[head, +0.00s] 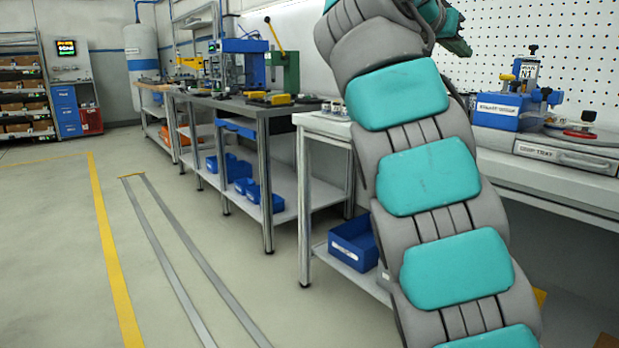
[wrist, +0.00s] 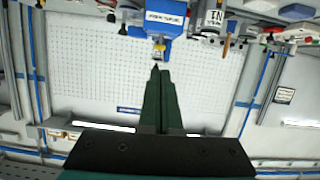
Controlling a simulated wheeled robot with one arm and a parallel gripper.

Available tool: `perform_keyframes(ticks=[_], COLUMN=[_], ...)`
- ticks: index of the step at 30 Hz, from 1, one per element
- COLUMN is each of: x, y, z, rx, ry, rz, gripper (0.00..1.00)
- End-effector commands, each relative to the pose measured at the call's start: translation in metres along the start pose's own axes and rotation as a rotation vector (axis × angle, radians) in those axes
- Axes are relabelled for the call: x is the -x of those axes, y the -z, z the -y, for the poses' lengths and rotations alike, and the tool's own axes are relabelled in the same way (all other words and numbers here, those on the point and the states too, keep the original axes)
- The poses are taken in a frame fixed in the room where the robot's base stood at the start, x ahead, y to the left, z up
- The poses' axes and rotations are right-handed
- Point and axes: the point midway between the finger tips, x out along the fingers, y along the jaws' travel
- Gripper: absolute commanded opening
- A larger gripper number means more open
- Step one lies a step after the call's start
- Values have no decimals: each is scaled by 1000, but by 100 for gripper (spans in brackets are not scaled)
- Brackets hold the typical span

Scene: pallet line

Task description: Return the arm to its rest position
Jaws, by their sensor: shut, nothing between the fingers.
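My arm (head: 428,175), grey with teal pads, rises from the lower right of the head view and bends over near the top edge. My gripper (wrist: 157,72) shows in the wrist view as dark green fingers side by side, shut with nothing between them. Its tips lie in the picture just below a blue device. The wrist picture looks upside down, with the pegboard (wrist: 95,75) behind the fingers. In the head view only a dark green end part shows at the top, so the fingertips are hard to make out there.
A white workbench (head: 540,185) behind my arm carries a blue device (head: 500,110) and a tray (head: 566,152). A blue bin (head: 353,243) sits on its lower shelf. A grey bench (head: 230,106) with tools stands farther back. The floor at left is clear, with a yellow line (head: 110,250).

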Motion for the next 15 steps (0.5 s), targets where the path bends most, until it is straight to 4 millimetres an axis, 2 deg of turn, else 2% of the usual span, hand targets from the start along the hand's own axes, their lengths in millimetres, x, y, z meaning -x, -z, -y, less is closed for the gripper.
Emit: perform_keyframes(ticks=[8,11,15], x=[-9,-12,-18], y=[-22,-36,-66], z=[-7,-12,-22], rx=[89,132,213], ry=[-7,-8,-1], rz=[77,119,203], gripper=[0,0,0])
